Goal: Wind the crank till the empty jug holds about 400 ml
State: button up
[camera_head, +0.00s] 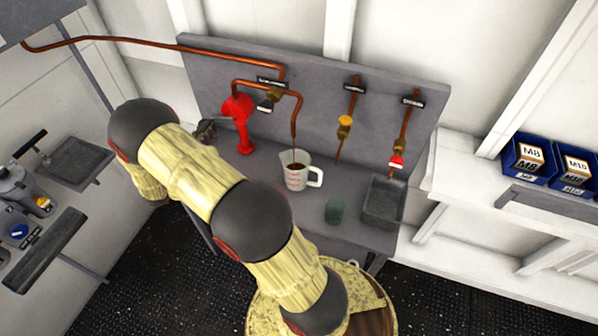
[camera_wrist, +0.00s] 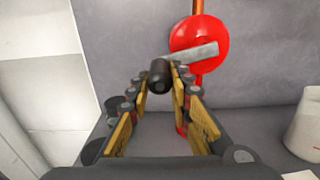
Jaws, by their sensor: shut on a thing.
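A red crank pump (camera_head: 238,110) stands at the back of the grey bench, with a copper pipe (camera_head: 297,110) running from it to above the jug. The white measuring jug (camera_head: 295,172) stands upright under the pipe's end, and dark liquid shows inside it. Its level against the marks is too small to read. In the wrist view, the red pump body (camera_wrist: 199,45) carries a grey crank arm (camera_wrist: 190,62) ending in a black handle (camera_wrist: 159,76). My gripper (camera_wrist: 160,88) is shut on that handle.
Blue bins (camera_head: 528,160) sit on a right-hand shelf. A moka pot (camera_head: 20,187) stands at the left.

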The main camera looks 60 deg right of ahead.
jog(key=shift+o, duration=0.2)
jog(key=shift+w+r+p, duration=0.1)
jog(key=shift+r+p, duration=1.35)
jog(key=shift+r, duration=1.05)
jog(key=s+r+p, duration=0.4)
jog(key=s, duration=0.3)
jog(key=shift+d+r+p, duration=0.3)
jog(key=shift+r, duration=0.1)
jog(key=shift+s+d+f, duration=0.1)
jog(key=shift+s+f, duration=0.15)
jog(key=shift+s, duration=0.5)
jog(key=shift+s+d+f, duration=0.1)
jog(key=shift+s+f, duration=0.2)
jog(key=shift+s, duration=0.4)
jog(key=shift+s+f, duration=0.25)
jog(key=shift+s, duration=0.5)
jog(key=shift+c, duration=0.2)
jog(key=o, duration=2.1)
jog(key=shift+a, duration=0.1)
